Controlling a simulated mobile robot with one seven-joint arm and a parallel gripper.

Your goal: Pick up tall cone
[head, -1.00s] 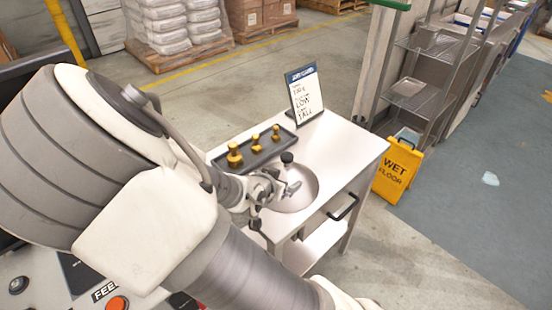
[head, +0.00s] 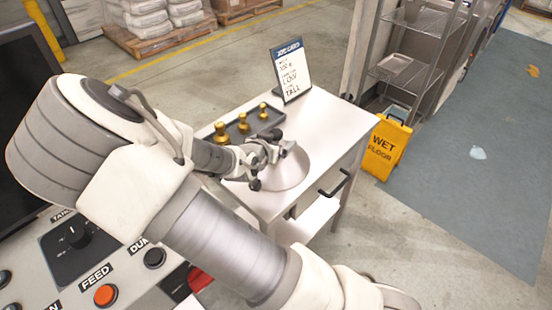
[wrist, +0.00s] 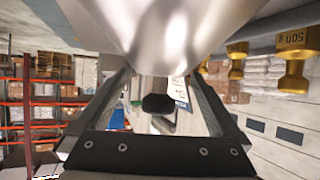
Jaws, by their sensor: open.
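The tall cone is a shiny silver cone (head: 284,174) standing on the white side table. My gripper (head: 272,153) is at the cone's top, reaching in from the left, and hides the black knob in the head view. In the wrist view, which looks upside down, the silver cone (wrist: 155,35) fills the top middle. Its black knob (wrist: 157,104) shows between the two spread fingers of my gripper (wrist: 160,80). The fingers are open, with a gap visible on each side of the knob. I cannot tell whether either finger touches the cone.
A dark tray (head: 205,138) with brass weights (head: 243,122) lies behind my gripper on the white table (head: 335,130). A label sign (head: 291,72) stands at the table's back. A yellow wet-floor sign (head: 385,146) is to the right. A control panel (head: 130,275) is at lower left.

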